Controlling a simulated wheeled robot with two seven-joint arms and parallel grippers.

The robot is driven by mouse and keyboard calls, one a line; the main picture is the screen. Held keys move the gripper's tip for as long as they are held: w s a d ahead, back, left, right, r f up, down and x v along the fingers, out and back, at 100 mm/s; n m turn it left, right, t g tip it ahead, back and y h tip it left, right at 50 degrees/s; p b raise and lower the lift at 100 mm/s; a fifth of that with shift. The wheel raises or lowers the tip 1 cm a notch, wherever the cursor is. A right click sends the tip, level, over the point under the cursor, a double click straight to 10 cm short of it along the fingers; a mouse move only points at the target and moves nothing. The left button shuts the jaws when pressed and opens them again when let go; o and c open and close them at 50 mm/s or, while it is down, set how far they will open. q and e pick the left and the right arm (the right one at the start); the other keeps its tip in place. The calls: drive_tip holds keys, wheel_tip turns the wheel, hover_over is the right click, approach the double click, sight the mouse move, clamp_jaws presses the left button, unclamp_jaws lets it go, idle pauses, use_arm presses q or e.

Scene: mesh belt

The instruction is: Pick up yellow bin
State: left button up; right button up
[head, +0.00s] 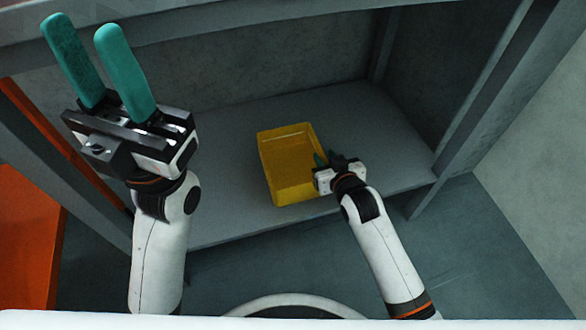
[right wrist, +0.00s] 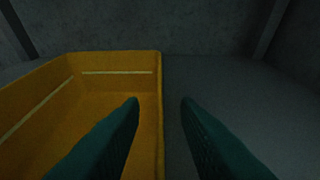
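The yellow bin (head: 284,183) sits upright on a grey shelf; it looks empty. My right gripper (head: 325,158) is at the bin's right side. In the right wrist view the bin (right wrist: 110,82) fills the left half, and my right gripper (right wrist: 160,108) has its two green fingers apart, one on each side of the bin's right wall, with a visible gap between them. I cannot tell whether either finger touches the wall. My left gripper (head: 85,38) is raised at the upper left, its green fingers apart and empty, away from the bin.
The grey shelf (head: 385,150) has free room right of the bin. Posts stand at its sides, such as the right post (head: 480,95), and a beam (head: 200,20) crosses above. An orange panel (head: 25,235) is at the far left.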

clamp_jaws()
drive_tip(key=shift+r, duration=0.15)
